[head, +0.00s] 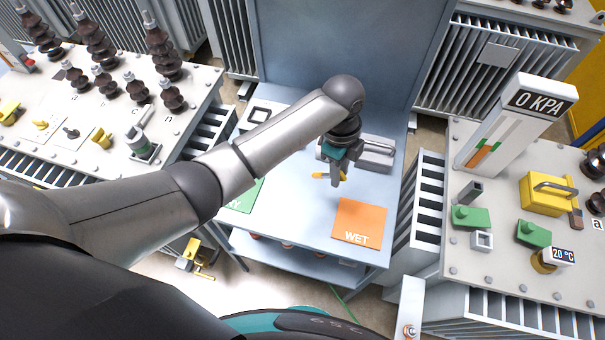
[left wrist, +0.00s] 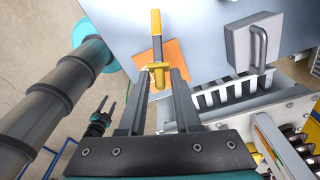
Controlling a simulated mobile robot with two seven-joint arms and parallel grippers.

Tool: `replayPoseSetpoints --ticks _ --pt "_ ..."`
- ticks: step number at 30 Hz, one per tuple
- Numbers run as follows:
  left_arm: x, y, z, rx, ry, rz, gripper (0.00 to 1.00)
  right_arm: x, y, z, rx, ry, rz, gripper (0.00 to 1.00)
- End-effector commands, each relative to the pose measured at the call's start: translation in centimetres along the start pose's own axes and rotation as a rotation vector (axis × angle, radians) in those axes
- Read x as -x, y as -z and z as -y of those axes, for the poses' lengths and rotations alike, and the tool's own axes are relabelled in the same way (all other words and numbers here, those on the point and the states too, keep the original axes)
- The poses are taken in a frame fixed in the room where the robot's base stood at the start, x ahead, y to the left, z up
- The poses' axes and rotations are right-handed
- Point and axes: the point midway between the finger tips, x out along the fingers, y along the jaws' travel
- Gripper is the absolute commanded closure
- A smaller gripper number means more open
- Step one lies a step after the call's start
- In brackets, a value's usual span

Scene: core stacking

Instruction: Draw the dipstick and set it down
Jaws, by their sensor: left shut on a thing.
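My left gripper (head: 338,176) hangs over the pale blue bench (head: 300,215), above and behind the orange WET pad (head: 360,224). It is shut on the yellow dipstick (head: 321,175), whose end sticks out to the left of the fingers. In the left wrist view the dipstick (left wrist: 155,25) lies between the fingertips (left wrist: 160,72), with the orange pad (left wrist: 176,53) behind it. I cannot tell how far its lower end is from the bench. A green pad (head: 243,197) is partly hidden by my left arm. A small dark two-pronged shape, perhaps my right gripper (left wrist: 107,105), shows in the left wrist view.
A grey block with a handle (head: 372,152) stands at the back of the bench. A tall back panel (head: 345,50) rises behind. Transformer tanks stand on both sides, with a 0 KPA gauge (head: 515,125) and yellow box (head: 550,192) on the right. The bench's middle is clear.

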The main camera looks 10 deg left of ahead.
Motion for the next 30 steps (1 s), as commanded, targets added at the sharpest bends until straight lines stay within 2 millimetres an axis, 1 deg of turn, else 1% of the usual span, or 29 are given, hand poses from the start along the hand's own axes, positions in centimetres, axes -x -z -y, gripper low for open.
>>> replayPoseSetpoints --ticks 1,6,9,12,15,20,30 --pt "-0.2 -0.8 -1.1 -0.089 -0.014 0.051 1.00 1.7 0.3 -0.1 0.001 0.000 -0.004 0.50" --pt "-2.5 -3.8 -3.9 -0.339 -0.010 0.178 1.00 4.1 0.8 -0.1 0.002 -0.001 -0.008 0.50" --pt "-3.2 -5.2 -5.1 -0.421 0.001 0.219 1.00 4.8 0.8 -0.1 0.002 0.000 -0.009 0.50" --pt "-3.6 -6.0 -5.6 -0.460 0.010 0.240 1.00 5.1 0.9 -0.1 0.002 0.000 -0.009 0.50" --pt "-4.0 -6.2 -5.7 -0.473 0.014 0.246 1.00 4.9 0.9 -0.1 0.003 0.000 -0.009 0.50" --pt "-4.7 -6.3 -5.7 -0.472 0.014 0.245 1.00 4.1 0.8 -0.1 0.003 0.000 -0.010 0.50" --pt "-7.5 -6.5 -5.7 -0.470 0.015 0.245 1.00 1.0 0.6 0.0 0.003 0.000 -0.009 0.50"
